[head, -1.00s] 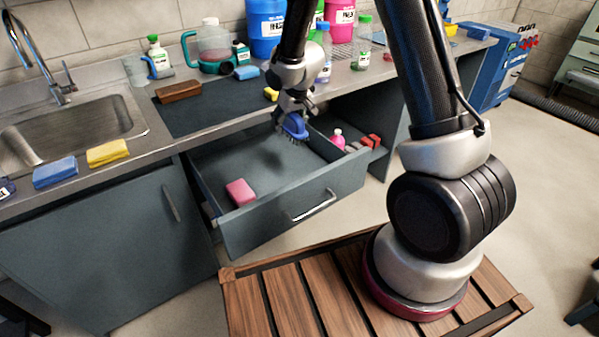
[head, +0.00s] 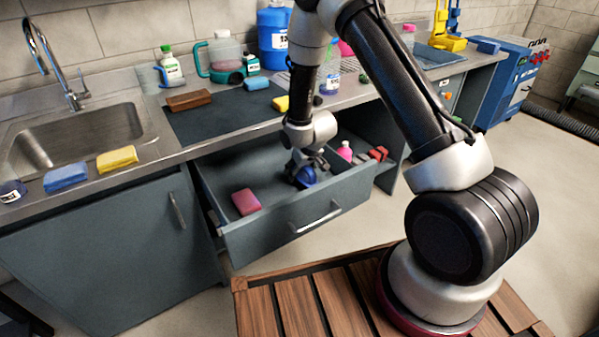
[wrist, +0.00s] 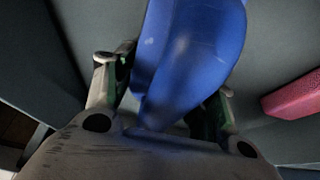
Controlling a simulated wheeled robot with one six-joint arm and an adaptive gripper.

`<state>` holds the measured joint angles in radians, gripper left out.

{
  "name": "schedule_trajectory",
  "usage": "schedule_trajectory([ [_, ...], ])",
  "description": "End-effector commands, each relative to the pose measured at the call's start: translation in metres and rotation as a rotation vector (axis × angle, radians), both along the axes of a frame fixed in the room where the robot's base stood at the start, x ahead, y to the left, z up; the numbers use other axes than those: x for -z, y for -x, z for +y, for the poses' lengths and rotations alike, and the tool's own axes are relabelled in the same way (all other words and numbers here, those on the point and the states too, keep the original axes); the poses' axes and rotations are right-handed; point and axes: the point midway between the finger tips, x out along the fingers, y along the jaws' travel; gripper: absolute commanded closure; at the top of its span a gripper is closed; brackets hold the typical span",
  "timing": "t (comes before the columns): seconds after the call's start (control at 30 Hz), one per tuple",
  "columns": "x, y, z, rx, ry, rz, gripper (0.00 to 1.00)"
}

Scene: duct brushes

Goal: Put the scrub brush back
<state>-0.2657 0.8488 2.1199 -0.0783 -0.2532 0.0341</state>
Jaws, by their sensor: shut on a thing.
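The blue scrub brush (head: 305,176) is in my gripper (head: 303,165), low inside the open drawer (head: 270,238) under the counter. In the wrist view the brush's smooth blue back (wrist: 190,55) fills the middle, with my gripper's fingers (wrist: 165,95) closed on its two sides. Its bristles are hidden in both current views, so I cannot tell whether it touches the drawer floor. A pink sponge (head: 246,201) lies in the drawer's front left part and shows at the right of the wrist view (wrist: 295,97).
A pink bottle (head: 345,151) and red items (head: 378,154) are at the drawer's right side. On the counter are a dark mat (head: 215,118), a brown brush (head: 188,100), sponges and several bottles. The drawer floor between brush and pink sponge is clear.

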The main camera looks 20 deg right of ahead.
Motion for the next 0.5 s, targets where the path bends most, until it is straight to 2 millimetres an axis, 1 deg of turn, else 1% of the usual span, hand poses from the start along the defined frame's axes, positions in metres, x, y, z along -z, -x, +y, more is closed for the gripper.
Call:
schedule_trajectory([
  [0.03,0.0061,-0.0002,0.0001,0.000,0.000,0.000,0.80],
  [0.07,0.0074,-0.0005,0.0002,-0.001,0.000,-0.001,0.80],
  [0.27,0.0073,-0.0007,0.0001,-0.001,0.000,-0.002,0.80],
  [0.4,0.0106,-0.0003,0.0000,-0.001,0.000,-0.001,0.80],
  [0.43,0.0102,-0.0003,0.0000,-0.001,0.000,-0.001,0.39],
  [0.5,0.0100,-0.0004,0.0001,-0.001,0.000,-0.001,0.27],
])
